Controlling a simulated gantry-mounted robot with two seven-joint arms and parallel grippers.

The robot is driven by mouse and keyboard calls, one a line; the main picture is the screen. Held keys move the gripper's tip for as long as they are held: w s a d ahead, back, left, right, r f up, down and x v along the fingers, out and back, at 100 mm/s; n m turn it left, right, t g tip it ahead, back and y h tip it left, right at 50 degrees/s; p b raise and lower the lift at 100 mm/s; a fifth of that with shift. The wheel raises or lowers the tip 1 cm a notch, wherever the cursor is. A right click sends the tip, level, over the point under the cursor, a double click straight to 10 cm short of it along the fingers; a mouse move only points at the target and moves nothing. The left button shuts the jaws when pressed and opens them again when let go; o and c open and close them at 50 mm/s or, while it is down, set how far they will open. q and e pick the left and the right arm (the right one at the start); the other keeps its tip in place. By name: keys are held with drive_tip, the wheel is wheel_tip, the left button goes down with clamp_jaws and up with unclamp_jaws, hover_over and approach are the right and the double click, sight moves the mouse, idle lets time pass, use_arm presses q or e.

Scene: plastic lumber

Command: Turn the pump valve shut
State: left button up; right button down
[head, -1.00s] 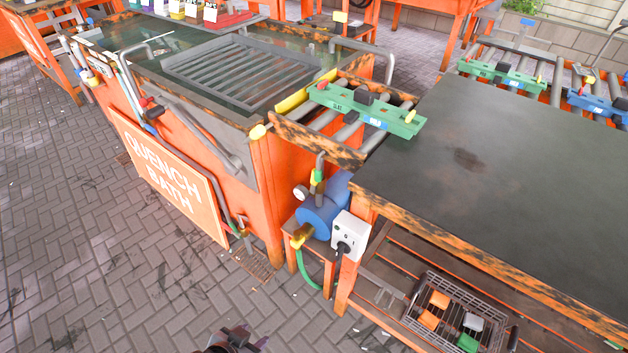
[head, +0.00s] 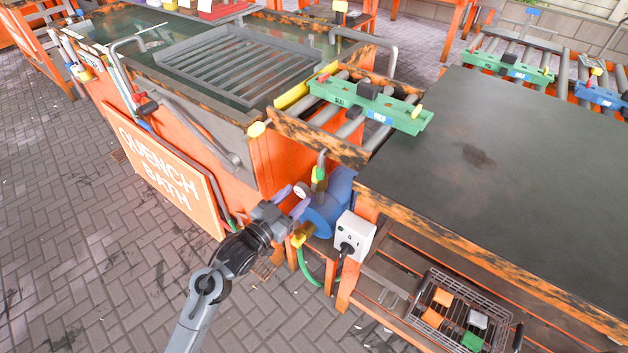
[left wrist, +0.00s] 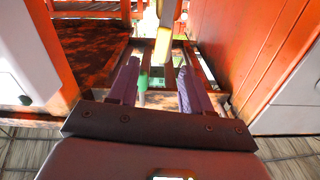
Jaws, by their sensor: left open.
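The blue pump (head: 338,200) stands on a low orange stand between the quench bath and the dark-topped table. A small round gauge, a green-and-yellow fitting (head: 318,175) on the pipe above and a yellow fitting (head: 297,239) below show on it. I cannot tell which one is the valve handle. My left gripper (head: 295,198) is at the pump's left side, its purple fingers apart and partly covering the pump. In the left wrist view the open fingers (left wrist: 160,88) have a yellow part (left wrist: 163,42) beyond and between them. They hold nothing visible. My right gripper is out of view.
The orange quench bath (head: 255,165) rises close to the left gripper. A white socket box (head: 354,233) is right of the pump, and a green hose (head: 305,265) hangs below. Orange table legs and a wire basket (head: 458,310) lie further right.

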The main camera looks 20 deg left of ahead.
sight(314, 176)
use_arm(q)
drive_tip(key=shift+b+x, duration=1.95)
drive_tip(key=shift+x, duration=2.55)
drive_tip(key=shift+a, duration=0.15)
clamp_jaws()
